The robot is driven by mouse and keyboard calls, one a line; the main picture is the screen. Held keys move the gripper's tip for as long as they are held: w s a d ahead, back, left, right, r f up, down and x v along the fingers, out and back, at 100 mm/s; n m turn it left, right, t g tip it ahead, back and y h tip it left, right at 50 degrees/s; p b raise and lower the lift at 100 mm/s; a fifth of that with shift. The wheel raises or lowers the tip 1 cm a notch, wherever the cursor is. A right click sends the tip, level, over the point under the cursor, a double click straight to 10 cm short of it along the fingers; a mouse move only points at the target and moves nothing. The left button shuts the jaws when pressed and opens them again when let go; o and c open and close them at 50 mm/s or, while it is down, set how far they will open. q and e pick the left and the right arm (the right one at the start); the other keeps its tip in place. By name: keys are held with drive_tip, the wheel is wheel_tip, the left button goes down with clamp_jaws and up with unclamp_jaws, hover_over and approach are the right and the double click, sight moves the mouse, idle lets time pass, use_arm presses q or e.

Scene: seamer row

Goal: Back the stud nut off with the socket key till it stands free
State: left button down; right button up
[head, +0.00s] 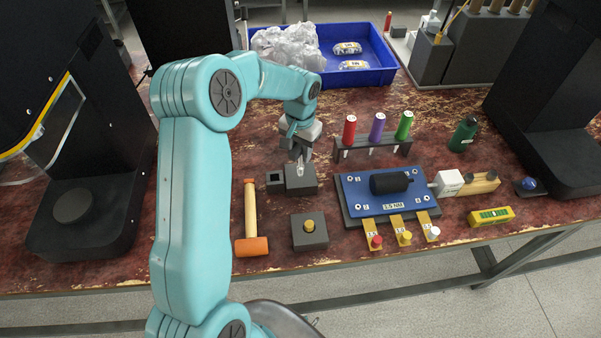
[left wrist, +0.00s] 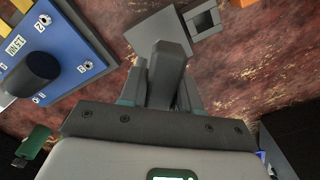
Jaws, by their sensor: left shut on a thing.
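My left gripper (head: 301,155) reaches down over a dark grey block (head: 301,182) with a small square-holed piece (head: 275,181) at its left side. In the left wrist view the gripper (left wrist: 165,85) is shut on a dark grey bar-like thing (left wrist: 166,68), which looks like the socket key. Its lower end is over the grey block (left wrist: 158,28); I cannot tell whether it still sits in the block. A brass-coloured nut (head: 309,226) sits on a separate dark block (head: 310,241) nearer the front edge, apart from the gripper. My right gripper is not in view.
A mallet (head: 251,244) lies left of the nut's block. A blue plate (head: 360,206) with a black cylinder lies to the right. A rack (head: 374,144) of red, purple and green handles stands behind it. A blue bin (head: 376,76) is at the back. Dark machines flank the table.

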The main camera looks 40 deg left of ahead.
use_arm(q)
drive_tip(key=shift+f, duration=0.35)
idle(0.3)
drive_tip(key=shift+b, duration=0.3)
drive_tip(key=shift+f+n, duration=0.1)
drive_tip(key=shift+n, duration=0.5)
drive_tip(key=shift+n+b, duration=0.6)
drive_tip(key=shift+n, duration=0.8)
drive_tip(key=shift+n+b, duration=0.4)
drive_tip(key=shift+n, duration=1.4)
drive_tip(key=shift+b, duration=0.3)
